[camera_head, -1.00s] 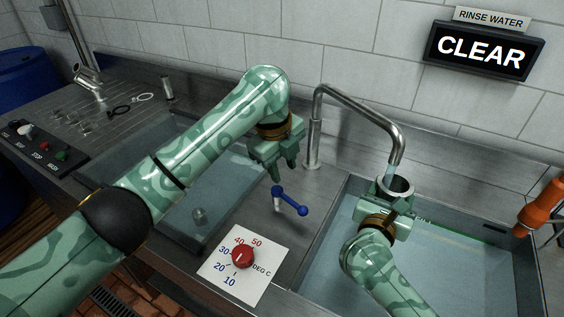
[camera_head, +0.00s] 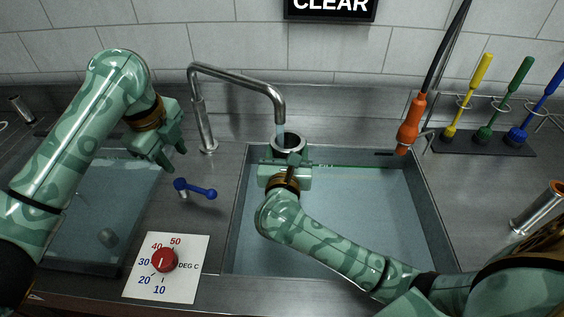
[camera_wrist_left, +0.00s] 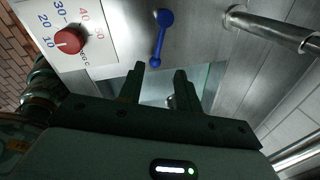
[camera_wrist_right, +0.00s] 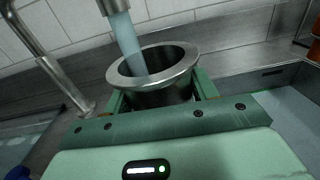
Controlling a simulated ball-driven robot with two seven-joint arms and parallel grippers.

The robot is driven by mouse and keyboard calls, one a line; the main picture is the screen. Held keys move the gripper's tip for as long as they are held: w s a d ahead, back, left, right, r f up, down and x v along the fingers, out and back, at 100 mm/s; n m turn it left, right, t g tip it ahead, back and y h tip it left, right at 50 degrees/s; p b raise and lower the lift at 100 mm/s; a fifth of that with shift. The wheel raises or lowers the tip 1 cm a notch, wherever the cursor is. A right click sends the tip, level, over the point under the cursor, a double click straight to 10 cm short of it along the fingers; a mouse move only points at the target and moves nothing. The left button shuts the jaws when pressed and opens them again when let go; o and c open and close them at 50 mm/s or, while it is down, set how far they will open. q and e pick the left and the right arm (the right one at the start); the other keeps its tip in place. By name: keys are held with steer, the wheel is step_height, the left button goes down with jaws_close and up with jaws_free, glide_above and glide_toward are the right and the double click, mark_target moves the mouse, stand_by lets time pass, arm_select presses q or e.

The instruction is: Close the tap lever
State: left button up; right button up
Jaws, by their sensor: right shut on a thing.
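The blue tap lever (camera_head: 200,191) stands on the steel counter below the tap (camera_head: 200,115) and points right in the head view. It also shows in the left wrist view (camera_wrist_left: 161,38). My left gripper (camera_head: 172,162) is open and empty, above and just left of the lever, not touching it. Its two fingers are apart in the left wrist view. My right gripper (camera_head: 287,164) is shut on a metal cup (camera_wrist_right: 154,84) and holds it upright under the spout, over the right basin. Water (camera_wrist_right: 126,42) runs from the spout into the cup.
A red temperature dial (camera_head: 165,260) sits on a white plate in front of the lever. The right basin (camera_head: 436,205) holds water. An orange spray handle (camera_head: 409,125) hangs at its back right corner. Coloured brushes (camera_head: 483,68) stand in a rack further right. A sign reads CLEAR.

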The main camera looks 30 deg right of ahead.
arm_select(q)
jaws_close()
steer(key=t+h, duration=0.5)
steer(key=h, duration=0.1)
glide_toward(195, 189)
steer(key=s+a+r, duration=0.1)
steer(key=s+a, duration=0.4)
steer(key=s, duration=0.1)
steer(key=x, duration=0.6)
steer(key=r+x, duration=0.1)
steer(key=x, duration=0.3)
steer(key=shift+w+d+f, duration=0.15)
steer(key=shift+w+d, duration=0.15)
steer(key=shift+d, duration=0.05)
steer(key=shift+w+d+f, duration=0.15)
steer(key=shift+w+d, duration=0.7)
steer(key=shift+w+d+f, duration=0.1)
steer(key=shift+w+d, duration=0.3)
steer(key=shift+d, duration=0.05)
